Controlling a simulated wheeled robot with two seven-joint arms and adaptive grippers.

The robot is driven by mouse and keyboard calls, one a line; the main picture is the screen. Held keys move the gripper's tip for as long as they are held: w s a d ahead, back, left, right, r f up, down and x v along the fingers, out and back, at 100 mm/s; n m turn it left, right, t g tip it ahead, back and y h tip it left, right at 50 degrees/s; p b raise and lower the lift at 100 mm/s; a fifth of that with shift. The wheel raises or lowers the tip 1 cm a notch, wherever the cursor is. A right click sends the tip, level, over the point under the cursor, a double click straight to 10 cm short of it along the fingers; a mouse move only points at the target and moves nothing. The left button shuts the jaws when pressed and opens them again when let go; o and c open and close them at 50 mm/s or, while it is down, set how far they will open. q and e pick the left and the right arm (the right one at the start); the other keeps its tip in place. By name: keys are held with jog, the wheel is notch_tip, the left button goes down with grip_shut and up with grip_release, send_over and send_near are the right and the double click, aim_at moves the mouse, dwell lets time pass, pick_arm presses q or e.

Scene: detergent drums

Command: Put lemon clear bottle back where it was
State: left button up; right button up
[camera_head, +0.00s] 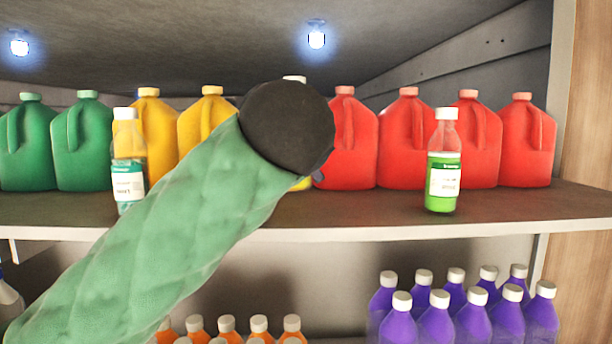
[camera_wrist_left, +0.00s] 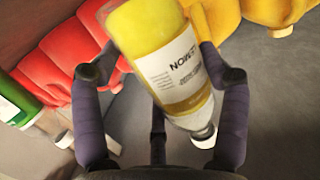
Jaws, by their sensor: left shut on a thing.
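The lemon clear bottle (camera_wrist_left: 170,55) has yellow liquid, a white label and a white cap (camera_wrist_left: 204,136). My left gripper (camera_wrist_left: 158,62) is shut around its body, with one finger on each side. In the head view my left wrist covers most of the bottle. Only its white cap (camera_head: 294,78) and a yellow sliver near its base (camera_head: 302,184) show there, in front of the back row on the upper shelf (camera_head: 380,208). I cannot tell whether its base touches the shelf. My right gripper is not in view.
Behind are green (camera_head: 85,145), yellow (camera_head: 205,125) and red jugs (camera_head: 405,140). Purple (camera_head: 430,318) and orange bottles (camera_head: 228,328) stand below.

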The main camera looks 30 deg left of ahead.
pick_arm(q)
jog(key=shift+w+a+f, duration=0.15)
jog(key=shift+w+f, duration=0.05)
jog(key=shift+f, duration=0.05)
notch_tip(320, 180, down, 2)
jog(key=shift+w+a+f, duration=0.1)
jog(key=shift+w+f, duration=0.05)
jog(key=shift+f, duration=0.55)
jog(key=shift+f+b, duration=0.25)
jog(key=shift+b, duration=0.05)
jog(key=o, duration=1.4)
